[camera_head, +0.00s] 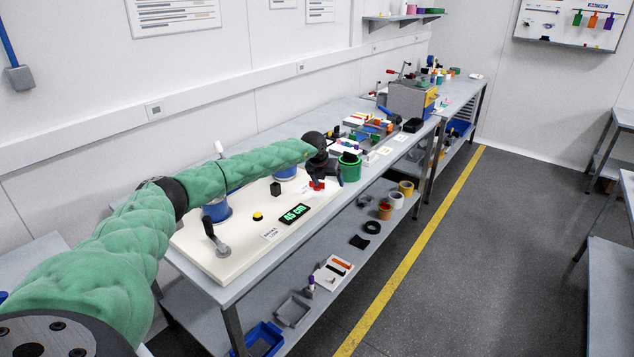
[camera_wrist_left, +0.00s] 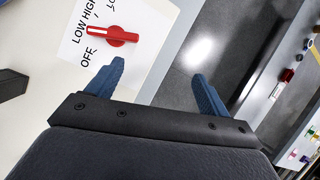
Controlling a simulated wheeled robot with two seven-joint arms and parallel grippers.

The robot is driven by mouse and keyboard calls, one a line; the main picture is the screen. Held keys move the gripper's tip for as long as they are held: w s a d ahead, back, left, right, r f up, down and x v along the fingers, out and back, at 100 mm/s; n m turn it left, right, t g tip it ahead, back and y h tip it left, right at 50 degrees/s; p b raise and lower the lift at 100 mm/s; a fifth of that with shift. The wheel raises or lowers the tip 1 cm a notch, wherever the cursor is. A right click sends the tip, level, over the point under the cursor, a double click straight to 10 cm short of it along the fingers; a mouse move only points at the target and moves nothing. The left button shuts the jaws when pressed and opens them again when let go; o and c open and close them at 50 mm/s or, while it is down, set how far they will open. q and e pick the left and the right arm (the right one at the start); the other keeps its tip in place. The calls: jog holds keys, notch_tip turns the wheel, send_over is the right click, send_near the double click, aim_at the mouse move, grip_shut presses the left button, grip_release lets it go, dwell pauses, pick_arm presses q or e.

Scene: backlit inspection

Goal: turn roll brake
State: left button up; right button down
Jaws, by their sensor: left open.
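The roll brake shows as a red knob (camera_head: 317,185) at the far right end of the cream board (camera_head: 215,262). In the left wrist view the red knob (camera_wrist_left: 122,37) sits on a white label reading OFF, LOW and HIGH. Its white-striped end points at the LOW HIGH lettering; which word exactly I cannot tell. My left gripper (camera_wrist_left: 155,82) is open and empty, its blue fingers apart. The knob lies beyond the left finger's tip, outside the gap and apart from it. In the head view the left gripper (camera_head: 325,175) is over the knob. My right gripper is out of view.
The board also carries blue-flanged rolls (camera_head: 217,210), a black-handled lever (camera_head: 216,238), a yellow button (camera_head: 257,216), a black block (camera_head: 275,188) and a display reading 45 cm (camera_head: 294,214). A green cup (camera_head: 349,168) stands close beside the gripper. The bench's front edge is near.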

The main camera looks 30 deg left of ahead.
pick_arm(q)
jog(key=a+r+y, duration=0.2)
jog(key=a+r, duration=0.2)
jog(key=a, duration=0.2)
jog(key=shift+g, duration=0.3)
jog(key=p+x, duration=0.1)
jog(key=x, duration=0.1)
jog(key=p+x, duration=0.1)
jog(key=x, duration=0.3)
jog(key=shift+s+d+f+p, duration=0.15)
jog(key=shift+s+d+p, duration=0.1)
jog(key=shift+p, duration=0.15)
jog(key=shift+x, duration=0.9)
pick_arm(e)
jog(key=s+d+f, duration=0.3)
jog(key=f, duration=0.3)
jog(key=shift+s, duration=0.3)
pick_arm(q)
jog(key=c, duration=1)
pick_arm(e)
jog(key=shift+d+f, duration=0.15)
